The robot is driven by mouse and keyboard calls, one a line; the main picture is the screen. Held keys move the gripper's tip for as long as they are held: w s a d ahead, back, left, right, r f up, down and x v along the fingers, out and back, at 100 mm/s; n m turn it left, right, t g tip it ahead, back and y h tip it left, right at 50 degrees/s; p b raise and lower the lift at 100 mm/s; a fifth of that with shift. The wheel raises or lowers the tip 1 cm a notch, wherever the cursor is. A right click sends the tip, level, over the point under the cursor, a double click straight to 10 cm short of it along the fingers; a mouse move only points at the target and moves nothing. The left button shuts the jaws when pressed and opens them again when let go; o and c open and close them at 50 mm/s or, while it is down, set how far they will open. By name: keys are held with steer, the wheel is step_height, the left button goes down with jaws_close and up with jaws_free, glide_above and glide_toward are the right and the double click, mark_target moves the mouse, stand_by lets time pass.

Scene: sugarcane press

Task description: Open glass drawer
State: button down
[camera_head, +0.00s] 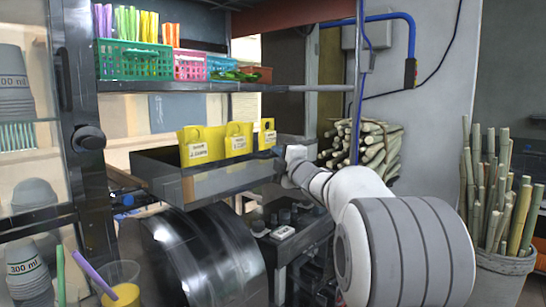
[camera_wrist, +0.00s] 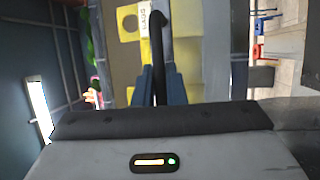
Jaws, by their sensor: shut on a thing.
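A grey drawer (camera_head: 225,181) with an open top is in the middle of the head view, below the shelf. Yellow labelled holders (camera_head: 203,143) stand in it; their labels are too small to read surely. My gripper (camera_head: 279,153) is at the drawer's right end in the head view. In the wrist view, the blue fingers of my gripper (camera_wrist: 159,86) are closed around a black bar-like handle (camera_wrist: 159,35). A yellow holder (camera_wrist: 129,23) shows just beyond it. The handle is hidden in the head view.
A shelf above holds green (camera_head: 133,60) and pink (camera_head: 191,66) baskets. A dark rounded machine drum (camera_head: 205,255) is below the drawer. Sugarcane stands in a bucket (camera_head: 500,265) at right. Cup stacks (camera_head: 27,275) and a juice glass (camera_head: 121,285) are at left.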

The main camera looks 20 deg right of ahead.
stand_by(0.3)
steer(key=c, duration=1.5)
jaws_free()
steer(key=b+v, duration=0.1)
steer(key=v, duration=0.7)
steer(key=shift+m, duration=0.3)
